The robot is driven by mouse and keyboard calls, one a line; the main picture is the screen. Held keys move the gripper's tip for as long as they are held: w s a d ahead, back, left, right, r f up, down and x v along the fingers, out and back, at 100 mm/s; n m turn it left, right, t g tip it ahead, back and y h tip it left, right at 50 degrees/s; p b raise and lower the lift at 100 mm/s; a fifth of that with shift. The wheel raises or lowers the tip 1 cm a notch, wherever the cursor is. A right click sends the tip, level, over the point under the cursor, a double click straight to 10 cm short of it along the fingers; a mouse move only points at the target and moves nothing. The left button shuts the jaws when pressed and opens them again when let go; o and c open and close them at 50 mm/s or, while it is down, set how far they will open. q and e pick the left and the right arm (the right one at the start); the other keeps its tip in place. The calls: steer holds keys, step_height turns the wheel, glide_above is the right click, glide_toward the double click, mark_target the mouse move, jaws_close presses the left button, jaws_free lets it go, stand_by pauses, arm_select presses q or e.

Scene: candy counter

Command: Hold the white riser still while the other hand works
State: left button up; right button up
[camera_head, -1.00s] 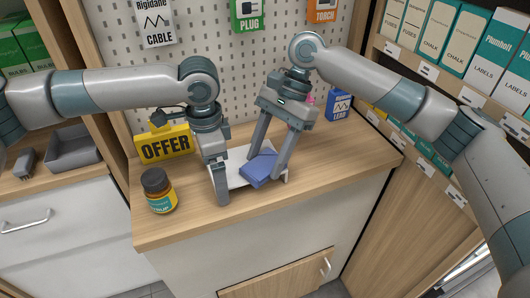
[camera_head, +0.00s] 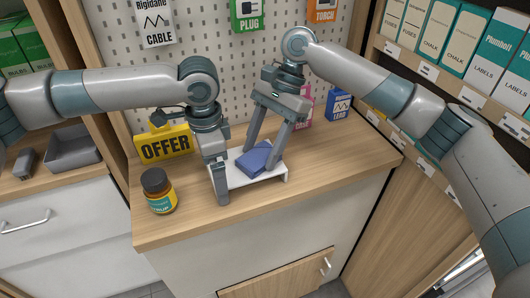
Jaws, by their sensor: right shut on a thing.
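The white riser (camera_head: 272,176) stands on the wooden counter, a low shelf with its front edge and right end visible. My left gripper (camera_head: 222,195) is at the riser's left end, fingers pointing down. One finger shows in front of it; the picture does not show whether the fingers grip the riser. A blue box (camera_head: 254,162) is over the riser's top, slightly tilted; I cannot tell whether it touches the riser. My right gripper (camera_head: 260,155) is shut on the blue box, with fingers on either side, reaching down from behind.
A blue LEAD box (camera_head: 339,105) and a pink item (camera_head: 304,113) stand at the back right. The counter right of the riser is clear.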

steer(key=shift+w+a+f, duration=0.1)
steer(key=shift+w+a, duration=0.05)
steer(key=shift+w, duration=0.45)
arm_select(q)
steer(key=shift+r, duration=0.1)
arm_select(e)
steer(key=shift+r, duration=3.05)
steer(key=shift+r, duration=0.15)
steer(key=shift+r, duration=1.35)
arm_select(q)
steer(key=o, duration=0.7)
